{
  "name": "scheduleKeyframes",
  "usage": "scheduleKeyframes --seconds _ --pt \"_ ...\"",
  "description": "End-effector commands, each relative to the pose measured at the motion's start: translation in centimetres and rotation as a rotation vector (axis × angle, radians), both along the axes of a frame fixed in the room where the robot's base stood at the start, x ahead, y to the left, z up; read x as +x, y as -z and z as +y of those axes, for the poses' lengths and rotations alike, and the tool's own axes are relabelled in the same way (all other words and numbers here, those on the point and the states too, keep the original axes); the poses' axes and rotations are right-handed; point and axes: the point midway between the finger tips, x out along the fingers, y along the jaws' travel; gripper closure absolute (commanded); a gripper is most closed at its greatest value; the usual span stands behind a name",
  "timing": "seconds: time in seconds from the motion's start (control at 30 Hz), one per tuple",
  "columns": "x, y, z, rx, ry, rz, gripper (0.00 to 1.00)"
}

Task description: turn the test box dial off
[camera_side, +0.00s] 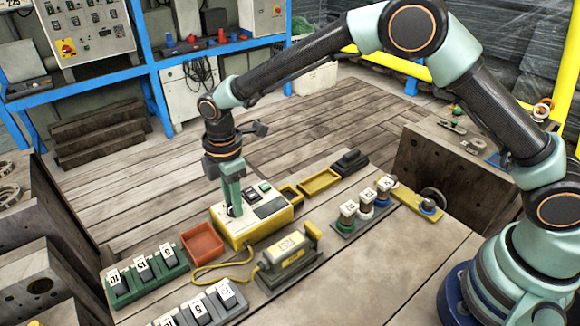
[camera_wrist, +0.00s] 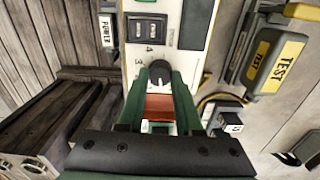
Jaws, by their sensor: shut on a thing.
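The test box (camera_side: 268,228) is a yellow box with a pale top panel, standing on the table left of centre in the side view. Its panel (camera_wrist: 195,62) also shows in the wrist view, with a black rocker switch and printed numbers, 3 and 4 among them. The dial (camera_wrist: 160,72) is a dark round knob below those numbers. My gripper (camera_side: 233,212) points down over the left part of the box. In the wrist view its green fingers (camera_wrist: 160,78) are shut on the dial from both sides. The fingers hide the dial in the side view; its exact setting is unclear.
A red tray (camera_side: 203,243) lies just left of the box. A yellow TEST unit (camera_side: 287,252) on a dark base stands in front, joined by a yellow cable. Numbered blocks stand in a green rack (camera_side: 147,281). The table's front right is clear.

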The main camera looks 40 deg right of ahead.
Motion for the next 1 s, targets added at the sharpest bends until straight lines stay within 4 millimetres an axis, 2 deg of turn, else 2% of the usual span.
scheduleKeyframes --seconds 0.6,0.63,0.7,1.0 --pt "-0.05 -0.14 -0.04 -0.001 -0.043 0.003 1.00" --pt "-0.06 -0.14 -0.04 -0.001 -0.043 0.003 0.62" --pt "-0.05 -0.13 -0.04 -0.001 -0.043 0.002 0.36" --pt "-0.01 -0.07 -0.02 0.000 -0.042 0.001 0.36"
